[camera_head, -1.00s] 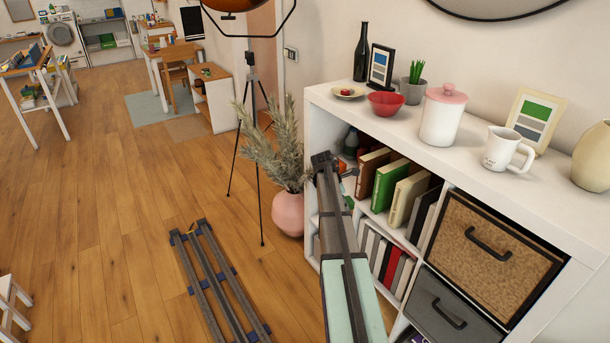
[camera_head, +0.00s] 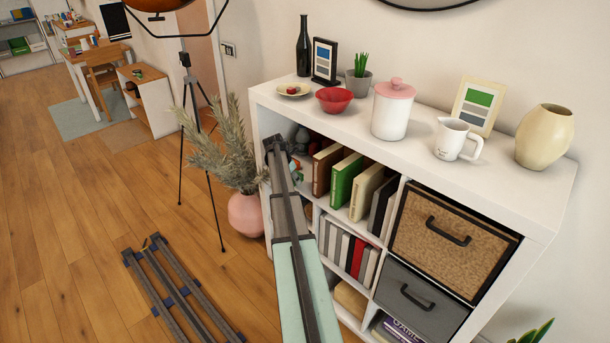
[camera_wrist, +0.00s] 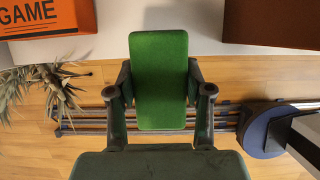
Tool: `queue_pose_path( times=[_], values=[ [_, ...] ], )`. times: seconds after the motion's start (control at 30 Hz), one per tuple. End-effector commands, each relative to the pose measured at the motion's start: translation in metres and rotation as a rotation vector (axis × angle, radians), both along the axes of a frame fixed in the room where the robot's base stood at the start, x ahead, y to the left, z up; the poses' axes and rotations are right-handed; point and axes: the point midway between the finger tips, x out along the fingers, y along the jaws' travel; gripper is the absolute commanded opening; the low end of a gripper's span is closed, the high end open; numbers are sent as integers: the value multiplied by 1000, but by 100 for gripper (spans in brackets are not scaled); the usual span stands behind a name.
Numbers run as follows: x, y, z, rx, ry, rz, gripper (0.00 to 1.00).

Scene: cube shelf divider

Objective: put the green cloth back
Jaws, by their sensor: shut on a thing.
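The green cloth (camera_wrist: 160,58) shows in the wrist view as a flat, rounded green block. My gripper (camera_wrist: 160,86) is shut on it, with one finger on each side. The cloth is at the front edge of the white shelf, with floor visible below it. In the head view my arm reaches to the left end of the white cube shelf (camera_head: 427,148). There the arm hides the fingers and the cloth.
In the wrist view an orange GAME box (camera_wrist: 45,15) is at upper left and a brown box (camera_wrist: 272,22) at upper right, with bare white shelf between. Books, including a green one (camera_head: 345,180), fill nearby compartments. A potted plant (camera_head: 246,214) stands beside the shelf.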

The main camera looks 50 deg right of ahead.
Motion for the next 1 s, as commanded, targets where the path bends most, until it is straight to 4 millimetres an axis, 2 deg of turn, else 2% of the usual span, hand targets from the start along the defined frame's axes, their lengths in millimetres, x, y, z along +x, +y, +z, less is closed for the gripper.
queue_pose_path(
  times=[0.03, 0.2, 0.37, 0.57, 0.8, 1.0],
  values=[
    [0, -17, 3, 1, 0, -4, 1],
    [-5, -54, 3, 0, 0, -3, 1],
    [-9, -74, 2, 0, 1, -1, 1],
    [-10, -79, -3, 0, 1, 0, 1],
    [-10, -79, -29, 1, 1, 1, 1],
    [-10, -79, -35, -1, 0, -1, 1]
  ],
)
